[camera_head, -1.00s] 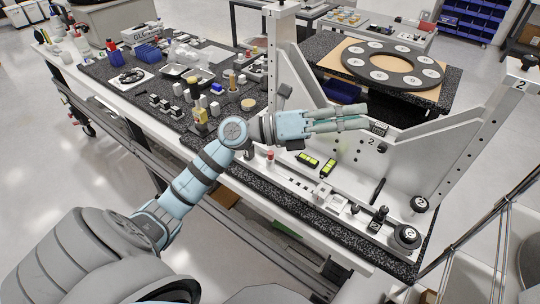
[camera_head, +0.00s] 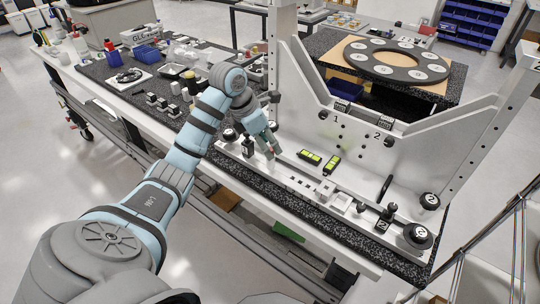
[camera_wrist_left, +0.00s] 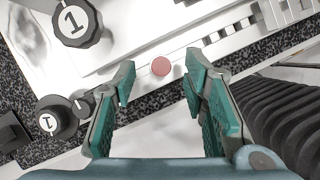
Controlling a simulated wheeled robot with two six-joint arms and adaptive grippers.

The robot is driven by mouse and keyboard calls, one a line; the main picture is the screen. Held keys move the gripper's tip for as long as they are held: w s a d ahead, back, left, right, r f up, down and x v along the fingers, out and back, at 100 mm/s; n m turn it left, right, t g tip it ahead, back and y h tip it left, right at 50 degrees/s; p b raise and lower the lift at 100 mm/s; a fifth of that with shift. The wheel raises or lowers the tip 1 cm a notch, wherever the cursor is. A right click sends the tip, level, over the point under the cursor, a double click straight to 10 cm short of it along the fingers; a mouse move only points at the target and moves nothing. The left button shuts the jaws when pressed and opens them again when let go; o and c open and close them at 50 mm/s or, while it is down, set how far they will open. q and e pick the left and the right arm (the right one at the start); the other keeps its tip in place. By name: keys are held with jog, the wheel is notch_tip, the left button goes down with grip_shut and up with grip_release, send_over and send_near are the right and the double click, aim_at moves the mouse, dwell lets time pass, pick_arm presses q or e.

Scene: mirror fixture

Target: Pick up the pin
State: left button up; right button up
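A small round red top, which looks like the pin (camera_wrist_left: 161,66), shows in the left wrist view on the pale fixture base, just beyond and between my fingertips. My left gripper (camera_wrist_left: 159,82) is open around that line, its teal fingers apart with nothing between the pads. In the head view the left gripper (camera_head: 269,148) points down over the left part of the fixture's base strip. There the red top is hidden behind the fingers or too small to tell. My right gripper is in neither view.
Black knobs marked 1 (camera_wrist_left: 73,20) and (camera_wrist_left: 57,119) stand left of the fingers. The fixture's upright panel (camera_head: 345,150) rises behind. Yellow-green levels (camera_head: 310,157) and knobs marked 2 (camera_head: 417,236) are to the right. Small parts crowd the table at left.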

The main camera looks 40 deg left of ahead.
pick_arm(q)
jog(key=shift+x, duration=0.8)
jog(key=shift+d, duration=0.1)
grip_shut()
